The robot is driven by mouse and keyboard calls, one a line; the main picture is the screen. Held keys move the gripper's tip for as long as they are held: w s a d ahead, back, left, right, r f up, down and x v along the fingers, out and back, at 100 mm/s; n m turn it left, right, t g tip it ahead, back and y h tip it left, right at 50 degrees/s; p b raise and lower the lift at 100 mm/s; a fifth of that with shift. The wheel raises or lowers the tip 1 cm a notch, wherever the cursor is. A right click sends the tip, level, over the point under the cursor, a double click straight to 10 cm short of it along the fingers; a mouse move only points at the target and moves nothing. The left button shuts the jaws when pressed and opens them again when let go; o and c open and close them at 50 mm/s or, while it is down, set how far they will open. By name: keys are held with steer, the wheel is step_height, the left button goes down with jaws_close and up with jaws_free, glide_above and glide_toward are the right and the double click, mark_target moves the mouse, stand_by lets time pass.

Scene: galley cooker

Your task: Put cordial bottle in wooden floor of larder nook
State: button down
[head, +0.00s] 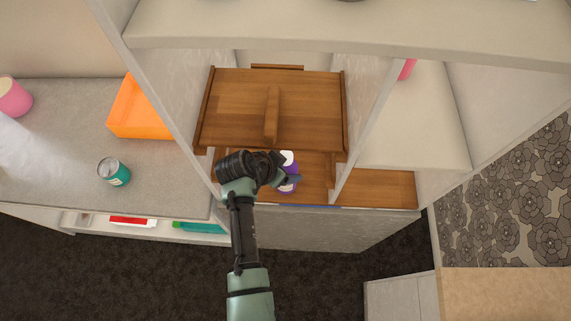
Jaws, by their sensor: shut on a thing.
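The cordial bottle (288,172) is purple with a white top, and it stands roughly upright at the front of the nook. My gripper (284,172) is shut on it, with the wrist to its left hiding part of it. The wooden floor of the larder nook (316,180) shows under and to the right of the bottle. I cannot tell whether the bottle touches the floor or is held just above it.
A wooden board-like piece with a raised bar (230,105) sits above and behind the bottle. Upright partitions (367,125) flank the nook. An orange bin (142,110), a teal can (113,171) and a pink cup (13,97) stand on the left counter.

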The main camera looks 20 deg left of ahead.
steer(key=shift+f, duration=0.2)
jaws_free()
steer(key=shift+r, duration=0.15)
steer(key=v, duration=0.3)
steer(key=shift+s+a+b, duration=0.25)
steer(key=shift+s+b, duration=0.1)
steer(key=shift+b, duration=0.05)
steer(key=s+a+b, duration=0.3)
steer(key=s+a, duration=0.1)
steer(key=s, duration=0.6)
steer(key=shift+a+b, duration=0.35)
steer(key=shift+b, duration=0.05)
